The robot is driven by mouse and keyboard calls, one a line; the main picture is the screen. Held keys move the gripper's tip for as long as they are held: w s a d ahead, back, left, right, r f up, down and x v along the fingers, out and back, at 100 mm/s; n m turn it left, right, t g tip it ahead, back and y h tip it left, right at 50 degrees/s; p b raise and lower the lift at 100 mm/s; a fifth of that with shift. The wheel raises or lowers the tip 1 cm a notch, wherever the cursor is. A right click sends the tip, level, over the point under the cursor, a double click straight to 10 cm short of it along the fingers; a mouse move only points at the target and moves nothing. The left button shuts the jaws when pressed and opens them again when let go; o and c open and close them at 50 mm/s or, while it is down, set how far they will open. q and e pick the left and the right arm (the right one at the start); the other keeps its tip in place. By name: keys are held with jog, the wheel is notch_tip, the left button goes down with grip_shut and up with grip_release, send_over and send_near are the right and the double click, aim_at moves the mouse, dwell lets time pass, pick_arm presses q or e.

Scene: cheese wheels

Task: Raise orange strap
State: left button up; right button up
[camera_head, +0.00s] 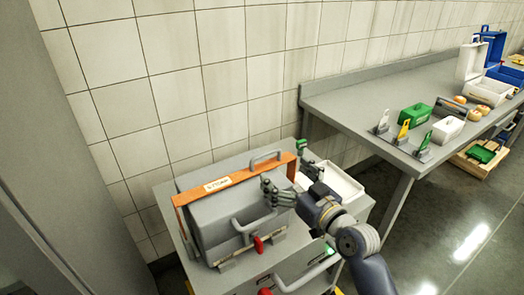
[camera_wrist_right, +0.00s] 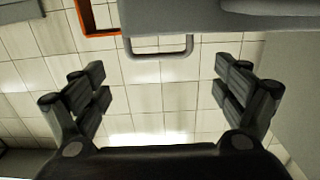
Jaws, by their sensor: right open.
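The orange strap (camera_head: 240,174) lies across the top of a grey case (camera_head: 215,215) and bends down at its ends. It carries a pale label with dark lettering. Part of the strap shows as an orange frame at the top of the right wrist view (camera_wrist_right: 88,27). My right gripper (camera_head: 287,176) is open at the right end of the case, near the strap's right end. In the right wrist view its spread fingers (camera_wrist_right: 160,92) have nothing between them, with a grey handle (camera_wrist_right: 160,53) just beyond. My left gripper is out of view.
The case stands on a grey cart with a white tray (camera_head: 340,183) at its right. The case has a front handle (camera_head: 254,228) and a red latch (camera_head: 259,244). A tiled wall is close behind. A grey workbench (camera_head: 370,100) with boxes and tools stands at the right.

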aim_at(266, 155)
jog(key=x, duration=0.3)
jog(key=shift+w+a+r+p, duration=0.15)
jog(key=shift+r+p, duration=0.1)
jog(key=shift+p, duration=0.05)
jog(key=x, duration=0.4)
jog(key=shift+f, duration=0.15)
jog(key=shift+w+a, duration=0.3)
jog(key=shift+w, duration=0.2)
jog(key=shift+w+a, duration=0.2)
jog(key=shift+w, duration=0.15)
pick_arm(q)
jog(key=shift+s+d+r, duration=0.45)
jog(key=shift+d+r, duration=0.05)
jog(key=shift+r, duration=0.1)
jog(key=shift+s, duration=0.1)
pick_arm(e)
jog(key=shift+c, duration=1.3)
jog(key=shift+s, duration=0.1)
jog(key=c, duration=0.9)
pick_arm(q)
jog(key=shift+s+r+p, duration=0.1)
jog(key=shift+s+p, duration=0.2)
pick_arm(e)
jog(key=shift+c, duration=0.3)
